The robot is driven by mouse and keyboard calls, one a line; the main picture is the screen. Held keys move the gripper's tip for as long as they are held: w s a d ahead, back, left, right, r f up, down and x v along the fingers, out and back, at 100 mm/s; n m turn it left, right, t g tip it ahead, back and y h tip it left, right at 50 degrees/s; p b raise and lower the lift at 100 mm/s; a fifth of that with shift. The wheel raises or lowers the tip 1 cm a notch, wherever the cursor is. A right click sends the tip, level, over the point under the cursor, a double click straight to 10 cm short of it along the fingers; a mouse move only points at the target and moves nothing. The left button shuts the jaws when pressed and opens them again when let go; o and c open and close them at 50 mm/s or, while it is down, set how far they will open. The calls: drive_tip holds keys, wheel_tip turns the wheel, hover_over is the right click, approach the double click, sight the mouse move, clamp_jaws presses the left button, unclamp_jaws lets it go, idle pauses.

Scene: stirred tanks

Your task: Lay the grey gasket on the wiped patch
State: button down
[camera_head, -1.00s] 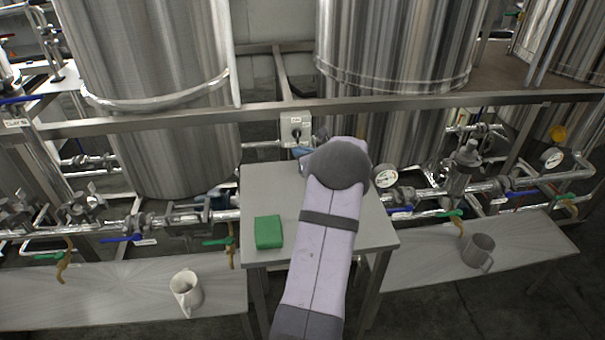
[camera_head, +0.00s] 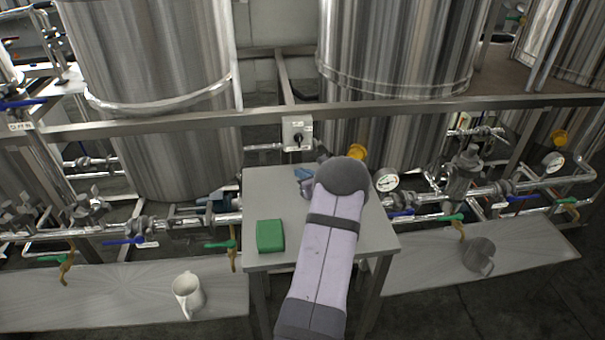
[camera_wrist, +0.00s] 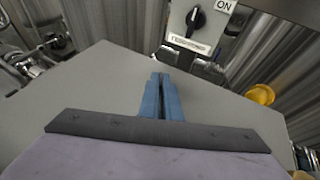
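My gripper (camera_head: 302,176) is over the far part of the small grey table (camera_head: 270,190); its blue fingers show just left of my rounded wrist. In the wrist view my gripper (camera_wrist: 160,76) has its two blue fingers close together with only a narrow dark slit between them. I cannot make out a grey gasket in any view; my arm and fingers hide part of the tabletop. No wiped patch stands out on the grey surface. The table (camera_wrist: 95,88) looks bare around the fingers in the wrist view.
A green block (camera_head: 270,236) lies at the table's left front. A switch box (camera_head: 297,133) stands just behind the table, with pipes and a gauge (camera_head: 386,180) to the right. A white mug (camera_head: 188,293) and a grey mug (camera_head: 479,254) stand on side benches.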

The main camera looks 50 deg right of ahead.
drive_tip(key=shift+f, duration=0.1)
drive_tip(key=shift+f, duration=0.1)
drive_tip(key=c, duration=2)
unclamp_jaws()
drive_tip(key=shift+r, duration=0.35)
drive_tip(key=shift+s+a, duration=0.1)
drive_tip(key=shift+s, duration=0.25)
drive_tip(key=b+v, duration=0.2)
drive_tip(key=v, duration=0.9)
drive_tip(key=shift+s+a+r, duration=0.1)
drive_tip(key=shift+r, duration=0.05)
